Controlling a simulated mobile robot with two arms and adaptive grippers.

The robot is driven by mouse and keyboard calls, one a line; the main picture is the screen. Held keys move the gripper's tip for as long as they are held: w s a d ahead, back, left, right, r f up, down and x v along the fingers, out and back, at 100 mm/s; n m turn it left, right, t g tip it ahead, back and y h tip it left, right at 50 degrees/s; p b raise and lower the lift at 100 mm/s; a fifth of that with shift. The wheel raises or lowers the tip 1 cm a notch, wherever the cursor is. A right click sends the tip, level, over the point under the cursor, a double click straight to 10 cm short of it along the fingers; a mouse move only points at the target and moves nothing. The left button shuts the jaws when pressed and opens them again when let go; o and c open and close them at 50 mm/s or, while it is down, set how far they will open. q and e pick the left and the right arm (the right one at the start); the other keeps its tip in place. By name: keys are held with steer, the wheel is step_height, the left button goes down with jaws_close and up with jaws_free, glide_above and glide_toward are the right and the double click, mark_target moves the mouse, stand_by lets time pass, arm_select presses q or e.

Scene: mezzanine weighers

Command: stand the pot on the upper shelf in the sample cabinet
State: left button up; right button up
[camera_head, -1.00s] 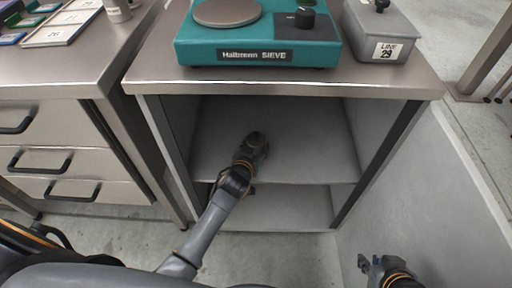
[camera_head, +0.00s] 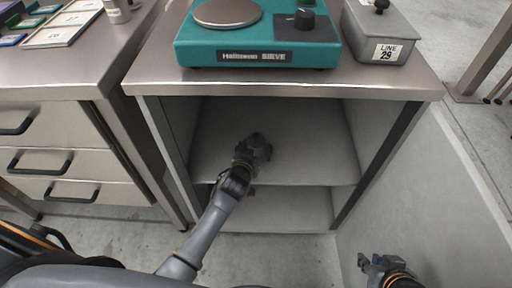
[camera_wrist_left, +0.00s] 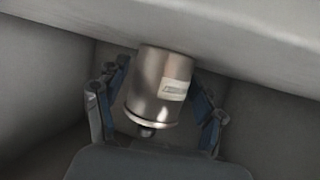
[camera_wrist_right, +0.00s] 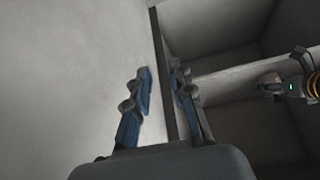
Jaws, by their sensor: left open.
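The pot (camera_wrist_left: 160,85) is a shiny metal cylinder with a pale label and a dark knob, seen in the left wrist view. It is on the upper shelf (camera_head: 310,150) of the open sample cabinet (camera_head: 400,130), toward the rear wall; its base is hidden. My left gripper (camera_head: 257,147) reaches into the cabinet, with its open fingers (camera_wrist_left: 160,95) on either side of the pot and apart from it. In the head view the gripper mostly hides the pot. My right gripper (camera_head: 371,264) is low at the right, beside the open door (camera_head: 430,190), its fingers (camera_wrist_right: 161,82) apart and empty.
A teal sieve machine (camera_head: 258,42) and a grey lidded box (camera_head: 382,32) stand on the cabinet top. A drawer unit (camera_head: 70,150) stands at the left. The shelf is clear to the right of my left gripper, and the lower compartment (camera_head: 290,208) looks empty.

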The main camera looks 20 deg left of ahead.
arm_select(q)
steer(key=p+v, duration=0.1)
steer(key=v, duration=0.2)
steer(key=shift+r, duration=0.1)
steer(key=p+v, duration=0.2)
steer(key=v, duration=0.6)
steer(key=shift+s+r, duration=0.2)
steer(key=shift+s, duration=0.3)
steer(key=s+a+m+g, duration=0.2)
steer(key=s+g, duration=0.8)
steer(key=s, duration=1.2)
steer(key=shift+a+f, duration=0.25)
steer(key=shift+a, duration=0.35)
arm_select(e)
steer(key=s+g, duration=0.1)
steer(key=s+d+g, duration=0.1)
steer(key=s, duration=0.1)
steer(key=s+f+g, duration=0.1)
steer(key=s, duration=0.1)
steer(key=shift+s+d+h, duration=0.15)
steer(key=shift+d+h, duration=0.2)
steer(key=shift+h, duration=0.05)
arm_select(q)
steer(key=shift+w, duration=0.1)
